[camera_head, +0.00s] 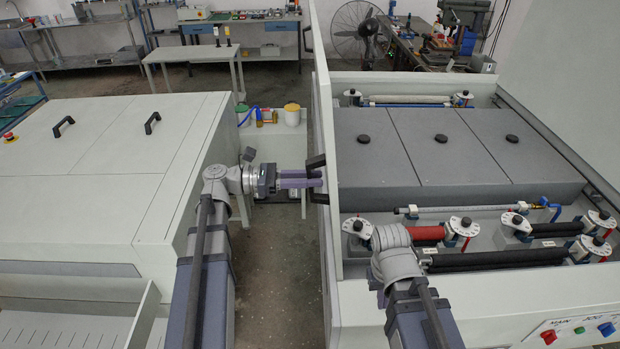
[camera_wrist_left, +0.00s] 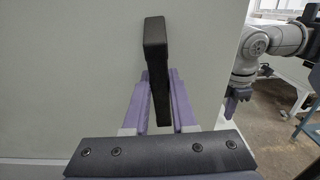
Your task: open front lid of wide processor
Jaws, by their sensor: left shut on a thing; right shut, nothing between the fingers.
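The pale lid (camera_head: 322,90) of the right-hand processor stands upright as a tall thin panel, seen nearly edge-on. Its near black handle (camera_head: 315,162) is on the lid's left face. My left gripper (camera_head: 312,180) is shut on this handle; the left wrist view shows the handle (camera_wrist_left: 156,50) between the purple fingers, upright against the lid's flat face (camera_wrist_left: 80,70). My right arm reaches in over the processor's near side in the head view, its fingers hidden there. In the left wrist view my right gripper (camera_wrist_left: 237,100) is closed, empty and beyond the lid's edge.
Inside the right processor are grey covers (camera_head: 435,150) with black knobs, plus rollers (camera_head: 500,260). A control panel (camera_head: 575,330) is at its front right. Another pale machine (camera_head: 90,180) with two black handles stands left. Bare floor (camera_head: 285,270) lies between the machines.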

